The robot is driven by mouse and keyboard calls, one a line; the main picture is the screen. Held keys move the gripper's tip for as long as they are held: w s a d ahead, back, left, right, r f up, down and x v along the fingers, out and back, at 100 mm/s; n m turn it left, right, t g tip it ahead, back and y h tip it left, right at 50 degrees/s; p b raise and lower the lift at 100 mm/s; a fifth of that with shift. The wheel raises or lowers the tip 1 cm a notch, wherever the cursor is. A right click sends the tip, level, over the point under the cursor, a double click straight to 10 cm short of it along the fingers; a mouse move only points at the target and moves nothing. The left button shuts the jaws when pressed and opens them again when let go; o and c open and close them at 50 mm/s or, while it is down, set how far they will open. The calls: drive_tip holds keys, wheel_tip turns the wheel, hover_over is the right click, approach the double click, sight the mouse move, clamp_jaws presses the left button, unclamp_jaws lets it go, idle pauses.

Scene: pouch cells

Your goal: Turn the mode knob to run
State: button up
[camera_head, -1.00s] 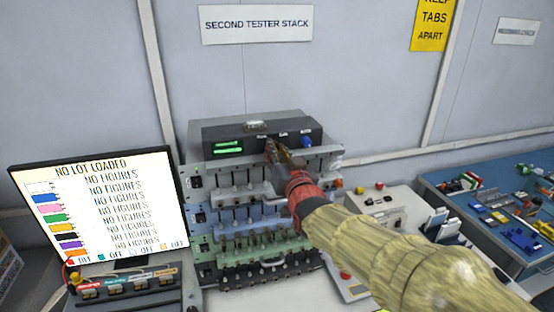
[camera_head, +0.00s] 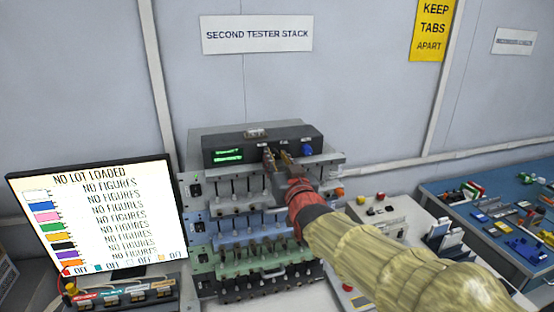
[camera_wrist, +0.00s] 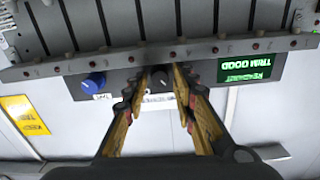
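The black control unit (camera_head: 235,141) sits on top of the tester stack, with a lit green display (camera_head: 228,155). A dark round knob (camera_wrist: 160,81) shows between my fingertips. I cannot read which knob is the mode knob or where it points. My gripper (camera_head: 276,156) is at the unit's front face. In the wrist view my gripper (camera_wrist: 160,73) is open, one finger on each side of the dark knob; contact is unclear.
Below the unit are stacked tester rows (camera_head: 235,225) with clips and levers jutting forward. A monitor (camera_head: 100,215) reading "NO LOT LOADED" stands at left. A beige box with buttons (camera_head: 385,212) and a blue bench with parts (camera_head: 500,215) are at right.

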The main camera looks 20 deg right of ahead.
drive_tip(key=s, duration=1.2)
drive_tip(key=s+f+g, duration=0.3)
drive_tip(key=f, duration=0.4)
drive_tip(key=s+f+g, duration=0.3)
drive_tip(key=f+g, duration=0.1)
drive_tip(key=f, duration=0.3)
drive_tip(key=s+f+g, duration=0.2)
drive_tip(key=s, duration=0.6)
drive_tip(key=s+f+g, duration=0.2)
drive_tip(key=s+g, duration=0.1)
drive_tip(key=s, duration=0.6)
drive_tip(key=shift+s+n, duration=0.25)
drive_tip(key=shift+n, duration=0.15)
drive_tip(key=shift+f, duration=0.1)
